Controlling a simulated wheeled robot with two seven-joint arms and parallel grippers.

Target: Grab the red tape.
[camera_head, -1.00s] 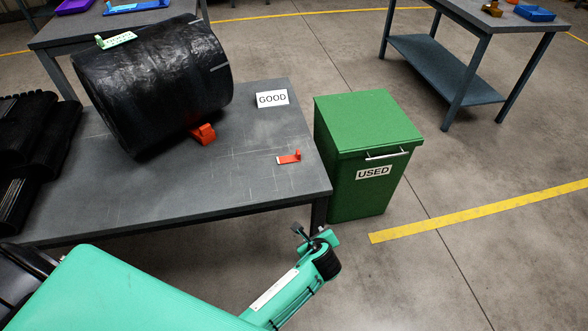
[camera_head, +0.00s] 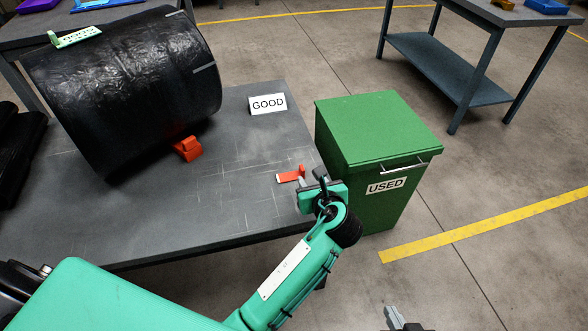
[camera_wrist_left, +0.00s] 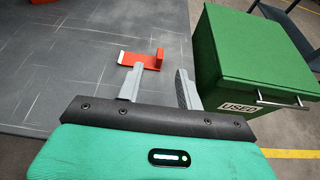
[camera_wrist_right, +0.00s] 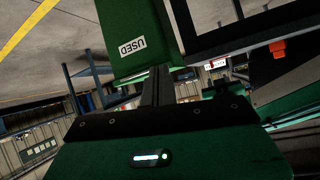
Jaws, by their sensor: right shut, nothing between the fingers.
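The red tape (camera_head: 289,177), a small red L-shaped piece with a whitish end, lies on the grey table (camera_head: 235,215) near its right edge. It also shows in the left wrist view (camera_wrist_left: 142,61), just beyond the fingertips. My left gripper (camera_head: 311,179) is at the table's right edge, right beside the tape; its fingers are apart and empty in the left wrist view (camera_wrist_left: 157,78). My right gripper (camera_head: 394,318) shows at the bottom of the head view, away from the table. Its fingers are together and empty in the right wrist view (camera_wrist_right: 157,78).
A large black roll (camera_head: 125,85) lies on the table, with a red wedge (camera_head: 188,149) at its base. A white GOOD sign (camera_head: 268,104) stands behind the tape. A green USED bin (camera_head: 375,130) stands close to the table's right edge. Another table (camera_head: 455,70) is at the back right.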

